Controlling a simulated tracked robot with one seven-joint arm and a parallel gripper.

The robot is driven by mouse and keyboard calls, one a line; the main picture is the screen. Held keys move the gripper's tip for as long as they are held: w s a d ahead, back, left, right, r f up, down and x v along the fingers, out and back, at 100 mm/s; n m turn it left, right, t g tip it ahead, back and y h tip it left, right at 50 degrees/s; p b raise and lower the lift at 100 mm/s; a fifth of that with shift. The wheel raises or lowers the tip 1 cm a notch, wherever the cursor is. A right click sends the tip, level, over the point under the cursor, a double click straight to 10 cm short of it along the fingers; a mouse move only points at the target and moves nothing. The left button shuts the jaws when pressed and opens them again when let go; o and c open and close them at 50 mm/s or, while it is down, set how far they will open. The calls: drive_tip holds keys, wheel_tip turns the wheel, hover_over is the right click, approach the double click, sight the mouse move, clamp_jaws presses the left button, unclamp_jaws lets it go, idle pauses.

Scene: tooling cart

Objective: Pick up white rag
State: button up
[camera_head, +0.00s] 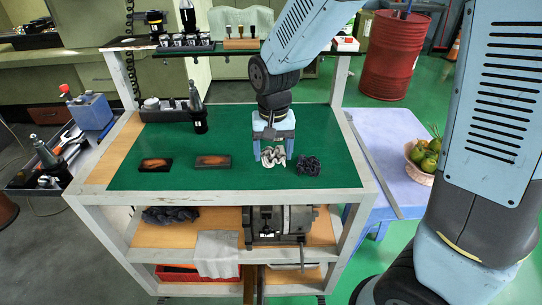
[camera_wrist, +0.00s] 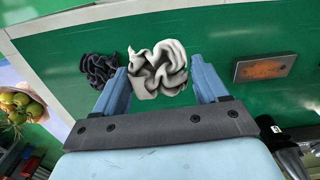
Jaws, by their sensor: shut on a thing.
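The white rag (camera_head: 273,156) is a crumpled bundle at the green top of the cart (camera_head: 230,180), right of the middle. In the wrist view the white rag (camera_wrist: 158,70) sits between the two blue fingers. My gripper (camera_head: 273,160) reaches down from above, with one finger on each side of the rag. The gripper (camera_wrist: 160,82) is shut on the rag. I cannot tell whether the rag is clear of the surface.
A dark crumpled rag (camera_head: 309,166) lies close on the right. A fruit bowl (camera_head: 421,158) is on the side table. The front of the green top is clear.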

sight(275, 157)
drive_tip(key=s+r, duration=0.2)
drive_tip(key=r, duration=0.1)
drive_tip(key=shift+s+d, duration=0.15)
drive_tip(key=shift+d, duration=0.15)
drive_tip(key=s+d+r, duration=0.2)
drive_tip(key=s+r, duration=0.2)
drive_tip(key=s, duration=0.4)
drive_tip(key=shift+s+d, duration=0.15)
drive_tip(key=shift+s, duration=0.25)
drive_tip(key=o, duration=0.5)
drive_tip(key=c, duration=0.4)
drive_tip(key=shift+f, duration=0.1)
